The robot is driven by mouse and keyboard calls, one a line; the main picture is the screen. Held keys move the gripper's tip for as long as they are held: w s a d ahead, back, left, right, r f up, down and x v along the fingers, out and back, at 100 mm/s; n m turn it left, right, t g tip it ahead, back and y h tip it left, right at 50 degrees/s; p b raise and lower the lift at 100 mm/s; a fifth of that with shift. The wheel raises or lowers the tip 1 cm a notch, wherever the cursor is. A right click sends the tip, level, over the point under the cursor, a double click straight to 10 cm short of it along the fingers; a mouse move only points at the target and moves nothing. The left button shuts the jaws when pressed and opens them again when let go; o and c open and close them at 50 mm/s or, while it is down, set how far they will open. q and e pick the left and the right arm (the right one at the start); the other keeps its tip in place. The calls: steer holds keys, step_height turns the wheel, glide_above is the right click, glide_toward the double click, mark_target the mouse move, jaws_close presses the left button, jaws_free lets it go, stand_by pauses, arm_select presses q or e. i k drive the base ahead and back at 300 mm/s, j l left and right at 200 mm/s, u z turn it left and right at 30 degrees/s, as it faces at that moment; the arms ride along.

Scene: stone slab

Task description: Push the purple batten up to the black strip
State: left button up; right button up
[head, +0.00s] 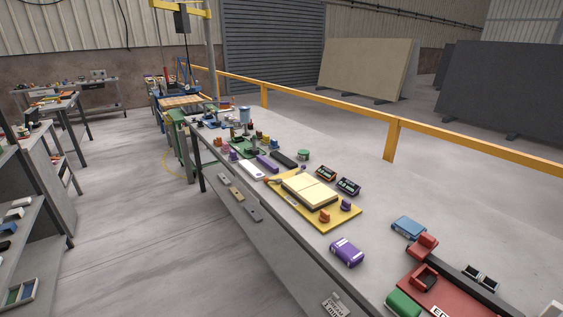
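The purple batten (267,165) lies flat on the stone slab, in the middle distance of the head view. The black strip (284,159) lies to its right, roughly parallel, with what looks like a narrow gap of grey slab between them. A white block (250,170) lies close on the batten's left side. All three are small in this view, so exact contact is hard to judge. Neither of my grippers shows in the head view.
A yellow board (335,217) with cream panels lies nearer than the batten. Several small items crowd the slab beyond. The slab's right side is mostly clear.

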mark_target(265, 162)
steer(key=i+j, duration=0.45)
steer(key=i+j+z, duration=0.15)
steer(key=i+j, duration=0.25)
steer(key=j, duration=0.15)
